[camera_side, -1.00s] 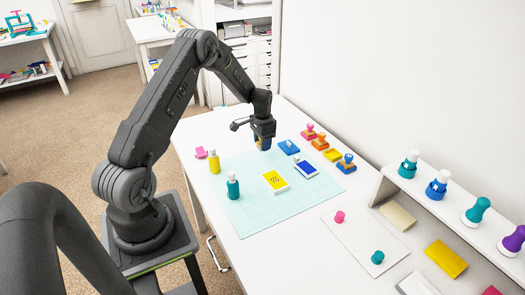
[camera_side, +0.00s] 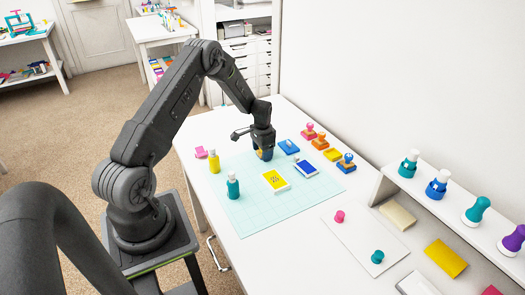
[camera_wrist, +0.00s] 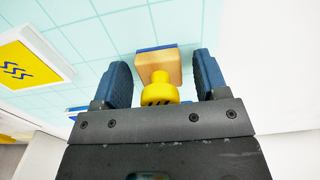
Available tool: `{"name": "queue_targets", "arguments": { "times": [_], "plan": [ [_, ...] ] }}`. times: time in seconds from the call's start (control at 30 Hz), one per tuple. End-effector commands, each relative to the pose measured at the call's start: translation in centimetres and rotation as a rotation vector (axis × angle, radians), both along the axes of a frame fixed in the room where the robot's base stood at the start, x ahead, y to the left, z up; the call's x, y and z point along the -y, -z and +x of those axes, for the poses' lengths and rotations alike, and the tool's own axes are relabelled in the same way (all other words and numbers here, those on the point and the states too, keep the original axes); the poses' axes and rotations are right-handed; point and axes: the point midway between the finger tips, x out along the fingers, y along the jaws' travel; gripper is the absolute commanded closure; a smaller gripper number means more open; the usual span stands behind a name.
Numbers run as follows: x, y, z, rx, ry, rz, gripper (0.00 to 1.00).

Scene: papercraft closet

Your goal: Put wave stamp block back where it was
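The wave stamp block (camera_wrist: 158,68) has a yellow knob with dark marks, a wooden body and a blue base edge. In the wrist view it is between my gripper's fingers (camera_wrist: 162,62). The blue fingers stand apart, with a gap on each side of the block. In the side view my gripper (camera_side: 264,157) is low over the far part of the pale grid mat (camera_side: 245,207), and it mostly hides the block. A white-edged card with a yellow face and dark wave marks (camera_side: 275,181) lies on the mat; it also shows in the wrist view (camera_wrist: 28,66).
Blue ink pads (camera_side: 306,168) lie right of my gripper. Several knobbed stamps (camera_side: 320,143) stand behind them. A yellow bottle (camera_side: 214,162) and a teal bottle (camera_side: 233,186) stand to the left. A raised white shelf (camera_side: 455,215) is at the right. The mat's near part is clear.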

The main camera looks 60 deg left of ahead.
Motion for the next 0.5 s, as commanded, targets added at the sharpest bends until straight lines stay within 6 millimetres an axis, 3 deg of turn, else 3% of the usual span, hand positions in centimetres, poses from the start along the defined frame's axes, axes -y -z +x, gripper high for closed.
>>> {"name": "queue_targets", "arguments": {
  "times": [0.27, 0.5],
  "plan": [
    [0.0, -0.4, 0.0, 0.001, 0.0, 0.001, 0.33],
    [-0.1, -4.2, 0.1, 0.004, 0.0, 0.003, 0.33]
  ]
}}
